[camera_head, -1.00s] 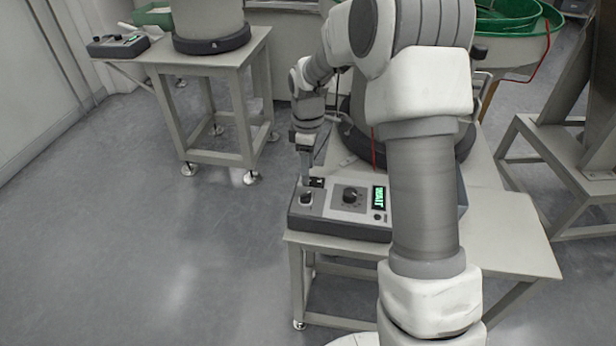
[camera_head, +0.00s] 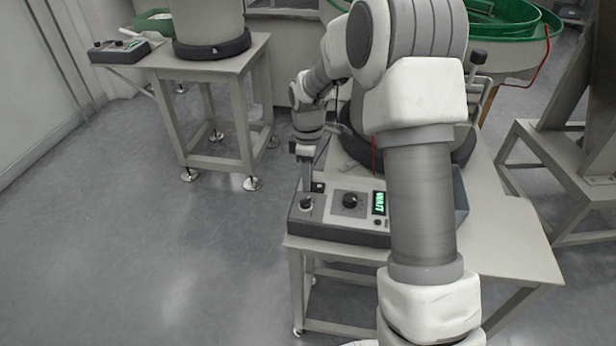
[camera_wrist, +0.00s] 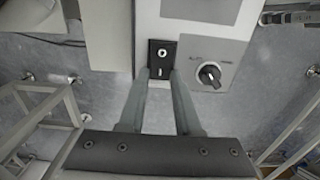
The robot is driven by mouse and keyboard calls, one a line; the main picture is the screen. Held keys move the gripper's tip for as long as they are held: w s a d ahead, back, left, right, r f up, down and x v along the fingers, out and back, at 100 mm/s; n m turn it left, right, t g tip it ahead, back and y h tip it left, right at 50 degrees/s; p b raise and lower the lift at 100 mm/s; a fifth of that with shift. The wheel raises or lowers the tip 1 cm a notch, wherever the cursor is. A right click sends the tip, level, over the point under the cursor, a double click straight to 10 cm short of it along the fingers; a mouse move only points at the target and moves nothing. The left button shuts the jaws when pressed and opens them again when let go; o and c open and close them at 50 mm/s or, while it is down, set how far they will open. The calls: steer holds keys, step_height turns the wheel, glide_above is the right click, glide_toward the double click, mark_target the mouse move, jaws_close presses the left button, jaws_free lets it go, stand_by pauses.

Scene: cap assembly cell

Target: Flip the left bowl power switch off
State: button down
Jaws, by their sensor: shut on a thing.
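The power switch is a small black plate (camera_wrist: 163,56) with light marks, on the grey control box (camera_head: 340,237) at the front of the near table. It also shows as a small dark patch (camera_head: 319,187) in the head view. My gripper (camera_wrist: 161,76) points down at it, with one finger at each side of the plate's near edge. The fingers stand slightly apart and are shut on the switch; the contact itself is partly hidden. In the head view my gripper (camera_head: 307,184) stands at the box's left part. The switch's position is too small to read.
A rotary knob (camera_wrist: 209,74) sits right of the switch, and a green lit display (camera_head: 379,203) is farther right. A second table (camera_head: 200,66) with another control box (camera_head: 120,50) stands back left. Floor on the left is clear.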

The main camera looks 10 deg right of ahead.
steer(key=shift+s+d+r+y+p, duration=0.15)
steer(key=shift+d+y+p, duration=0.2)
steer(key=shift+y, duration=0.35)
steer(key=shift+t+y, duration=0.5)
steer(key=shift+y, duration=0.1)
steer(key=c, duration=0.6)
jaws_free()
steer(key=shift+r, duration=0.1)
